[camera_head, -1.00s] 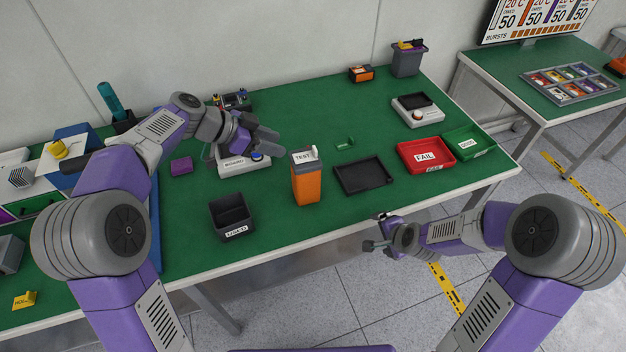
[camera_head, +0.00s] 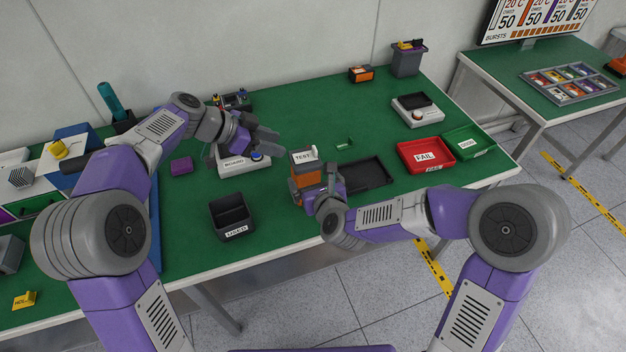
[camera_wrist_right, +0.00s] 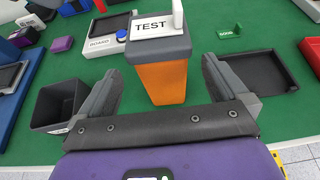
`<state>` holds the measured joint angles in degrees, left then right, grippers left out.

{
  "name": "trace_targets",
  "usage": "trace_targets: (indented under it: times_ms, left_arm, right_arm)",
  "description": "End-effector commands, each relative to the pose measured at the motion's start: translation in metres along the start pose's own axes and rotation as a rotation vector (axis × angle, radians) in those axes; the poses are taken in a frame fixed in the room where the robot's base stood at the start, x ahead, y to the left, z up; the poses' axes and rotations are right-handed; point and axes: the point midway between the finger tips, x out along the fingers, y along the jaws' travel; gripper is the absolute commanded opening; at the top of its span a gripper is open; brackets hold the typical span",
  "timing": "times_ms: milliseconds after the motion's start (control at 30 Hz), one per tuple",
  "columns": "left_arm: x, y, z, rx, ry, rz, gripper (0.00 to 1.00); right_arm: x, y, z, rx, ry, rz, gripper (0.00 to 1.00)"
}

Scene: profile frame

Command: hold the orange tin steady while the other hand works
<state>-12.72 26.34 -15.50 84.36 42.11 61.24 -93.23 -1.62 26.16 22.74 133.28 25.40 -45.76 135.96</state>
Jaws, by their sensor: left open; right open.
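The orange tin (camera_head: 303,167) stands upright on the green table, with a grey top and a white TEST label. In the right wrist view the tin (camera_wrist_right: 162,82) is ahead of my right gripper (camera_wrist_right: 160,88), between the lines of its two spread fingers. My right gripper (camera_head: 313,188) is open at the tin's near side; its forearm and hand hide the tin's lower part in the head view. I cannot tell whether a finger touches the tin. My left gripper (camera_head: 262,143) is open above the white BOARD unit (camera_head: 233,163), to the left of the tin.
A black USED bin (camera_head: 231,217) stands left of the tin, and a black tray (camera_head: 372,172) lies right of it. The red FAIL tray (camera_head: 425,154) and green GOOD tray (camera_head: 468,142) are farther right. A small purple block (camera_head: 181,165) lies at the left. Bare table lies behind the tin.

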Motion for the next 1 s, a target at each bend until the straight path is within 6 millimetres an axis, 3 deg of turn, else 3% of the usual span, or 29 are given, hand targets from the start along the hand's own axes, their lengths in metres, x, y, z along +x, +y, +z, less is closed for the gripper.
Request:
trace_targets:
  times_ms: [600,967,1000]
  left_arm:
    - [0.0,0.0,0.0,0.0,0.0,0.0,0.43]
    - [0.0,0.0,0.0,0.0,0.0,0.0,0.43]
    - [0.0,0.0,0.0,0.0,0.0,0.0,0.43]
  right_arm:
    - [0.071,0.0,-0.002,0.038,0.002,-0.012,1.0]
    - [0.076,-0.001,-0.002,0.037,0.001,-0.012,1.0]
    - [0.076,-0.001,-0.002,0.037,0.001,-0.012,0.94]
